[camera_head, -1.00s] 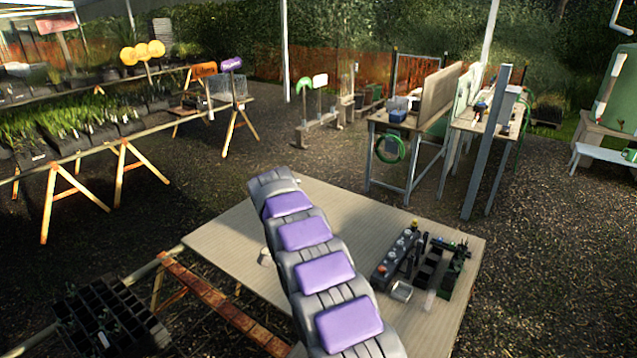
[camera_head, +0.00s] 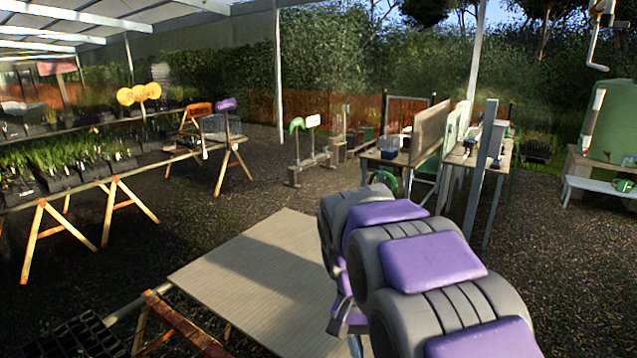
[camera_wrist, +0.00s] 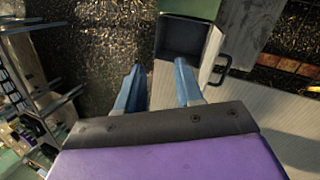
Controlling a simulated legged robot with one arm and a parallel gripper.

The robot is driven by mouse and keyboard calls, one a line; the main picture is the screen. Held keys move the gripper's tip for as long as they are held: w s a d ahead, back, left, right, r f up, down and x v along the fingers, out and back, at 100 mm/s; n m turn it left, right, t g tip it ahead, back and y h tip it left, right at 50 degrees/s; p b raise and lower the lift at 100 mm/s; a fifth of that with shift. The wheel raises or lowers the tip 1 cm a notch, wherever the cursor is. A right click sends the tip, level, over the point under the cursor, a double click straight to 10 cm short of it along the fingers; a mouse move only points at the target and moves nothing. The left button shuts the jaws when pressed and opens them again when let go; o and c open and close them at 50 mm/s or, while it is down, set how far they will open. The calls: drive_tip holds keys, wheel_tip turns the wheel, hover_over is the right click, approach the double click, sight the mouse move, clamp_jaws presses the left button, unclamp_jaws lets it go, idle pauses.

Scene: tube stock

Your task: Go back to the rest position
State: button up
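My gripper (camera_wrist: 158,66) shows in the wrist view with its two blue-grey fingers spread apart and nothing visible between them. In the head view my purple and grey arm is bent, raised and large at the lower right. It hides much of the pale table (camera_head: 255,265). The gripper's fingers cannot be made out clearly there. The wrist view also shows a pale slatted surface (camera_wrist: 268,105) and an open dark box (camera_wrist: 182,40) beyond the fingertips.
Trestle benches with potted plants (camera_head: 70,165) stand at the left. A bench with upright panels (camera_head: 430,130) is behind the table, and a green tank (camera_head: 610,120) is at the right. Black cell trays (camera_head: 70,340) lie at the lower left. Gravel (camera_head: 560,240) is open at the right.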

drive_tip(key=s+d+f+n+b, duration=0.1)
drive_tip(key=s+f+b, duration=0.1)
drive_tip(key=s, duration=0.7)
drive_tip(key=s+d+f+n+y+b, duration=0.1)
drive_tip(key=s+d+f+b, duration=0.1)
drive_tip(key=s+f, duration=0.3)
drive_tip(key=s+d+f+n+t+y+b, duration=0.1)
drive_tip(key=s+f+b, duration=0.2)
drive_tip(key=s, duration=0.9)
drive_tip(key=shift+s+d+f, duration=0.4)
